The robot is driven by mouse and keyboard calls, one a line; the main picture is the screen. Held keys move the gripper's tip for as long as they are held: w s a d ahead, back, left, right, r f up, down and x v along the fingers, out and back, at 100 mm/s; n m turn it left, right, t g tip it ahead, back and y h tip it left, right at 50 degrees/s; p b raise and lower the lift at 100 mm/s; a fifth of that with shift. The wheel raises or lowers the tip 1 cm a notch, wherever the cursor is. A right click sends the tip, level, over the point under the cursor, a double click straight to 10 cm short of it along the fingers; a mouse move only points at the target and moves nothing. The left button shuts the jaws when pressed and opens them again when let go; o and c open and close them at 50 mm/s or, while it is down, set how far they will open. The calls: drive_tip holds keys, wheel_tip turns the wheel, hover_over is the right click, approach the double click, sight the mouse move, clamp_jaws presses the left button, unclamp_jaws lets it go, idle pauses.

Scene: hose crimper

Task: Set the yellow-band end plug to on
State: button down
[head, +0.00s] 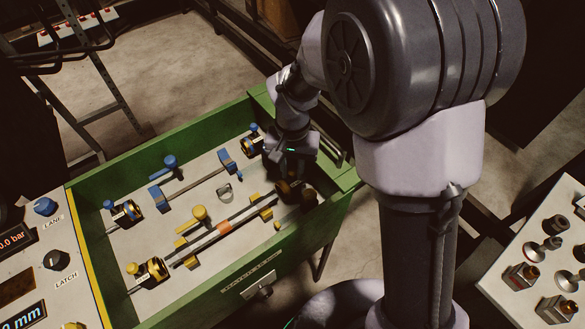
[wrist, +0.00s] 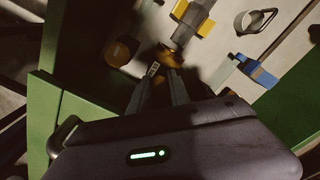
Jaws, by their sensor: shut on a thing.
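My gripper (head: 287,178) reaches down over the right end of the yellow lane in the head view. In the wrist view its two dark fingers (wrist: 157,88) are closed on a part of the end plug at that lane's end. The plug's golden-brown collar (wrist: 172,58) shows just past the fingertips, in line with a grey rod carrying yellow blocks (wrist: 192,15). A brown round knob (wrist: 121,52) stands beside the fingers. The gripped part is mostly hidden by the fingers and shadow, so its setting cannot be told.
The control panel (head: 45,250) is at left, a fittings table (head: 548,262) at right.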

sight(281, 186)
drive_tip(key=s+a, duration=0.2)
drive_tip(key=shift+a, duration=0.35)
drive_tip(key=shift+w+d, duration=0.1)
drive_tip(key=c, duration=1.6)
unclamp_jaws()
drive_tip(key=o, duration=0.3)
drive_tip(key=shift+a, duration=0.25)
drive_tip(key=shift+o, duration=0.2)
drive_tip(key=shift+d, duration=0.1)
wheel_tip(281, 186, up, 18)
drive_tip(key=p, duration=0.7)
drive_tip(key=shift+f, duration=0.25)
